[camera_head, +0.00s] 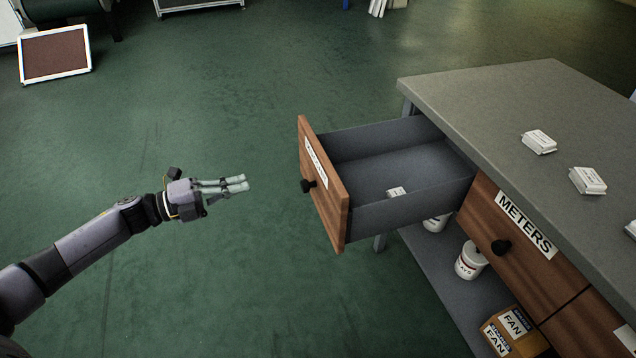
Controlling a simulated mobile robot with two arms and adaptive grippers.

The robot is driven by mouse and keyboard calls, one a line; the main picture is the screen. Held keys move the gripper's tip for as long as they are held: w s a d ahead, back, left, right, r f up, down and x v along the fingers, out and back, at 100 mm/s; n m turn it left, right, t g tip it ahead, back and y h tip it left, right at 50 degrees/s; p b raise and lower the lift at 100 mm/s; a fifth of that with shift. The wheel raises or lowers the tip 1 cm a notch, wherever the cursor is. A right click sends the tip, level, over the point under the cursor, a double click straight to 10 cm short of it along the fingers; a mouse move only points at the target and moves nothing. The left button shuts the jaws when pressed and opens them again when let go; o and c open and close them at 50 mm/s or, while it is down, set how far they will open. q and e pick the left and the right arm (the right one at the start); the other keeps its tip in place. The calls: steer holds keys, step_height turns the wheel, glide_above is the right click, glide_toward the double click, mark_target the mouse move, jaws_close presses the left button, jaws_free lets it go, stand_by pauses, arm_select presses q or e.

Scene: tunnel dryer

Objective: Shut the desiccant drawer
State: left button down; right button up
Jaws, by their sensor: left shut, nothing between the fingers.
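The open drawer (333,206) sticks far out from the left end of the grey-topped bench. It has a wooden front with a black knob (307,186) and a white label whose text I cannot read at this angle. Its grey inside holds one small white packet (396,192). My left gripper (245,184) is shut and empty. It is left of the drawer front, apart from the knob, with its fingers pointing right towards it. My right gripper does not show.
The bench top (470,95) carries several small white packets. A shut drawer labelled METERS (520,240) is beside the open one. White tubs (470,262) and a FAN box (513,335) stand on the lower shelf. The green floor around my left arm is clear.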

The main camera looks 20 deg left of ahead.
mark_target(314, 169)
arm_select(q)
steer(key=shift+m+g+h, duration=0.3)
steer(key=shift+m+g, duration=0.1)
steer(key=shift+m, duration=0.1)
steer(key=x, duration=0.9)
steer(key=b+x, duration=0.1)
steer(key=x, duration=0.4)
steer(key=shift+s+d+r, duration=0.1)
steer(key=shift+d+r, duration=0.2)
steer(key=shift+d, duration=0.15)
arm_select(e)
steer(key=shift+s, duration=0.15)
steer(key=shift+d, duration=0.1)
